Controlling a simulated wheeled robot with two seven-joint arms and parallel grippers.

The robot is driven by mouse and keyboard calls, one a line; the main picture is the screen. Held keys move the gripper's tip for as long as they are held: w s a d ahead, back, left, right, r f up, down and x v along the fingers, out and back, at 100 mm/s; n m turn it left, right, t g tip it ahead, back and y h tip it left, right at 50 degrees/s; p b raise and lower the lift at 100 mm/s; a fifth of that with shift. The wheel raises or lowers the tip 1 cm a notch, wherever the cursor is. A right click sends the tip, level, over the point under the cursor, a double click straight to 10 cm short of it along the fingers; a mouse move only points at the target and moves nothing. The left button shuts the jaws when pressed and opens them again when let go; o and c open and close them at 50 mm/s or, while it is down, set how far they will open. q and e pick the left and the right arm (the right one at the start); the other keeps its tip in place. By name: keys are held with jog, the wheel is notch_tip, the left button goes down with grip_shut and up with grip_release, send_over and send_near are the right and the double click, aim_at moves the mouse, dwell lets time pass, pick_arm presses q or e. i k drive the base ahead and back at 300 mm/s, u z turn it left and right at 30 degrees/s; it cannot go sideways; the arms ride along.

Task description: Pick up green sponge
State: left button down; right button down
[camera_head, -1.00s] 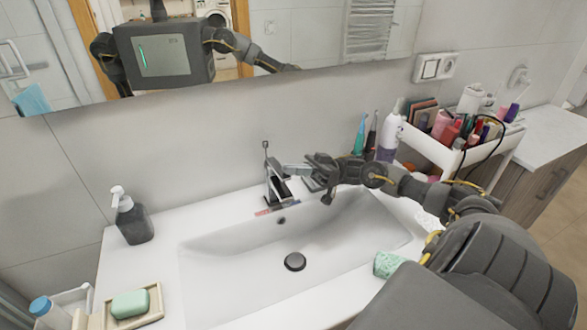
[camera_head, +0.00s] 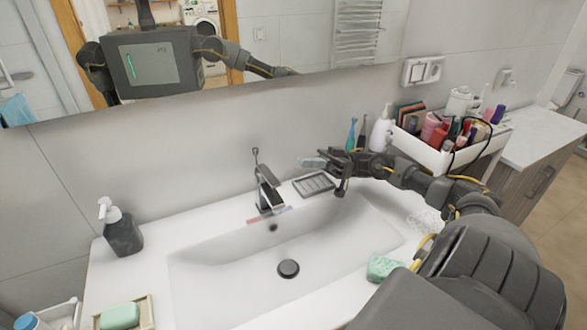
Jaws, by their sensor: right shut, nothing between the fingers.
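A green, rough-textured sponge (camera_head: 382,268) lies on the white sink's front right rim, partly behind my right arm. A smoother pale green block (camera_head: 119,316), which looks like soap, sits in a beige dish (camera_head: 149,313) at the lower left. My right gripper (camera_head: 320,163) is shut and empty above the sink's back rim, right of the faucet and well behind the sponge. My left gripper is not in view.
A grey slotted dish (camera_head: 313,185) lies on the back rim beside the faucet (camera_head: 267,188). A dark soap bottle (camera_head: 122,235) stands at left. A white cart (camera_head: 437,157) full of cosmetics is at right. The sink basin (camera_head: 225,265) is empty.

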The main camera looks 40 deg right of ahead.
aim_at(379, 268)
jog(key=k, duration=1.5)
